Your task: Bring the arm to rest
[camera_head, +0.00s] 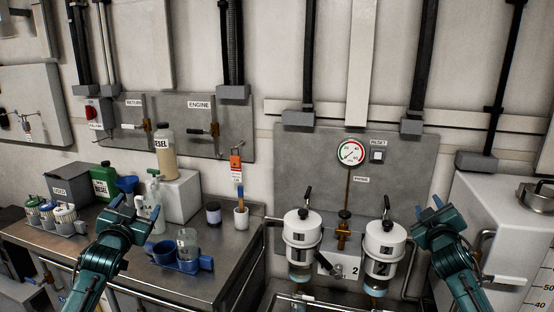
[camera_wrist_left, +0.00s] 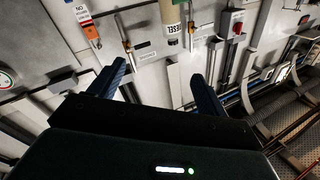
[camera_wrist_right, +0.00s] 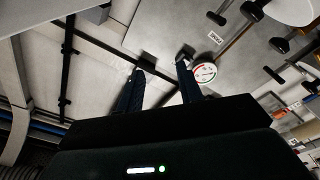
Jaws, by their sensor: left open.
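My left gripper (camera_head: 134,208) is raised over the left steel bench, in front of the bottles and the blue holder as seen in the head view. In the left wrist view its two fingers (camera_wrist_left: 158,76) stand wide apart with nothing between them. My right gripper (camera_head: 428,206) is raised at the right, beside the right white canister (camera_head: 384,240) in the head view. In the right wrist view its fingers (camera_wrist_right: 160,68) are apart with a narrower gap, and they are empty. Whether either gripper touches anything cannot be told, but neither holds a thing.
A left white canister (camera_head: 302,237) stands below the gauge (camera_head: 351,152). A white tank (camera_head: 500,215) is at right.

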